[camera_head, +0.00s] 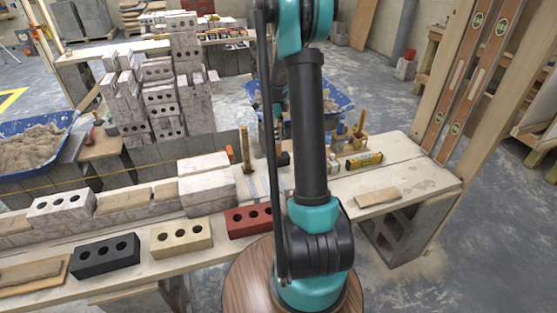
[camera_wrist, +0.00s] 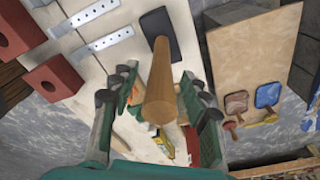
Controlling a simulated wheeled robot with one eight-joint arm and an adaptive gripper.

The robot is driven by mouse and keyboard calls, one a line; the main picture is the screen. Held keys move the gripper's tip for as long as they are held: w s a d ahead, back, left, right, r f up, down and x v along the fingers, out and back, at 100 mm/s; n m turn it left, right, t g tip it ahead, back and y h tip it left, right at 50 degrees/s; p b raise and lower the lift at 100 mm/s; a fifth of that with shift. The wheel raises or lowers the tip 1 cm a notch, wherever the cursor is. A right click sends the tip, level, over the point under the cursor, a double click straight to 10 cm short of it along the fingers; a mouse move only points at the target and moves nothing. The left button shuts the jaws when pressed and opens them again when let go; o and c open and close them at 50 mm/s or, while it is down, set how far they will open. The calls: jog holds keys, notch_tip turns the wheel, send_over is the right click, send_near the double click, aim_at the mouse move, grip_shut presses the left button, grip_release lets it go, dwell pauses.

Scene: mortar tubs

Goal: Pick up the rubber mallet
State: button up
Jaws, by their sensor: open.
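The rubber mallet stands on its black head (camera_wrist: 160,28), with its pale wooden handle (camera_wrist: 159,85) rising toward the wrist camera. My gripper (camera_wrist: 159,76) is open. In the wrist view its two fingers are on either side of the handle, with visible gaps, and the handle is not clamped. In the head view a small black block (camera_head: 284,159) beside my arm looks like the mallet's head. My arm hides the handle and my gripper there.
Perforated metal strips (camera_wrist: 103,42) and red bricks (camera_wrist: 55,78) lie left of the mallet in the wrist view. In the head view a red brick (camera_head: 248,220) and a yellow level (camera_head: 363,160) are on the bench. A wooden handle (camera_head: 245,150) stands upright left of my arm.

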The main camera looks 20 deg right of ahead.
jog(key=shift+f, duration=0.5)
grip_shut()
jog(key=shift+r, duration=0.1)
notch_tip(320, 180, up, 20)
dwell(0.6)
